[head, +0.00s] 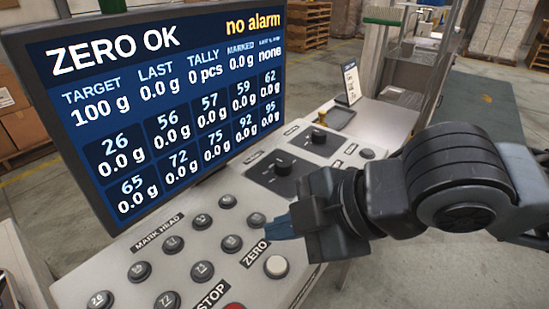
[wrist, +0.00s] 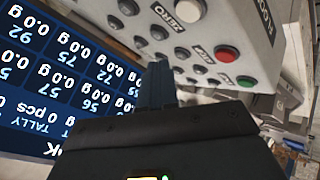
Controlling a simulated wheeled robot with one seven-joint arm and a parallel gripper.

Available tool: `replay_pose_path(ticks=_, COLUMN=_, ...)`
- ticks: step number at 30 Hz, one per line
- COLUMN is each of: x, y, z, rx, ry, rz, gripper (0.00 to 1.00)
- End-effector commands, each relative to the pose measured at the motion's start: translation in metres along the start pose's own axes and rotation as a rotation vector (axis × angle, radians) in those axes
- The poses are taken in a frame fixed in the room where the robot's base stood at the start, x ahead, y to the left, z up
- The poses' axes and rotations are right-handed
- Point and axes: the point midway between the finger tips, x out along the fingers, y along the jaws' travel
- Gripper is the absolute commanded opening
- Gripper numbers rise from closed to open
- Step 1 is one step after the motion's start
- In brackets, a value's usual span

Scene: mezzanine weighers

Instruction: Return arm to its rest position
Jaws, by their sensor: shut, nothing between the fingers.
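My gripper (head: 277,228) is shut and empty. In the head view its fingers point left, over the sloped control panel (head: 165,283), above and near the white ZERO button (head: 276,266); I cannot tell the exact gap. My dark arm reaches in from the right edge. In the wrist view the shut fingers (wrist: 157,80) point up the picture, with the screen (wrist: 50,75) to their left and the panel buttons beyond. The ZERO button also shows in the wrist view (wrist: 190,10).
The large screen (head: 160,100) reads ZERO OK and no alarm. The panel carries several dark buttons, two black knobs (head: 282,166) and a red STOP button (head: 234,306). A small sign (head: 351,83) stands behind. Boxes and pallets are at the back. Open floor lies at right.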

Motion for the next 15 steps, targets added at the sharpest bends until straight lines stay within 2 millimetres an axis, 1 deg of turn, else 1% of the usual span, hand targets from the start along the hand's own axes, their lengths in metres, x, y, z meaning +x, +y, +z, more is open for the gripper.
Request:
replay_pose_path(ticks=2, x=0.001, y=0.001, z=-0.003, rx=0.002, ry=0.010, rz=0.005, gripper=0.00)
replay_pose_path(ticks=5, x=0.002, y=0.007, z=-0.021, rx=0.015, ry=0.064, rz=0.035, gripper=0.00)
replay_pose_path(ticks=8, x=0.003, y=0.019, z=-0.055, rx=0.046, ry=0.173, rz=0.095, gripper=0.00)
replay_pose_path(ticks=9, x=0.001, y=0.026, z=-0.072, rx=0.064, ry=0.228, rz=0.127, gripper=0.00)
replay_pose_path(ticks=10, x=0.000, y=0.032, z=-0.084, rx=0.080, ry=0.270, rz=0.152, gripper=0.00)
replay_pose_path(ticks=12, x=-0.007, y=0.044, z=-0.110, rx=0.122, ry=0.368, rz=0.212, gripper=0.00)
replay_pose_path(ticks=15, x=-0.020, y=0.062, z=-0.139, rx=0.189, ry=0.498, rz=0.298, gripper=0.00)
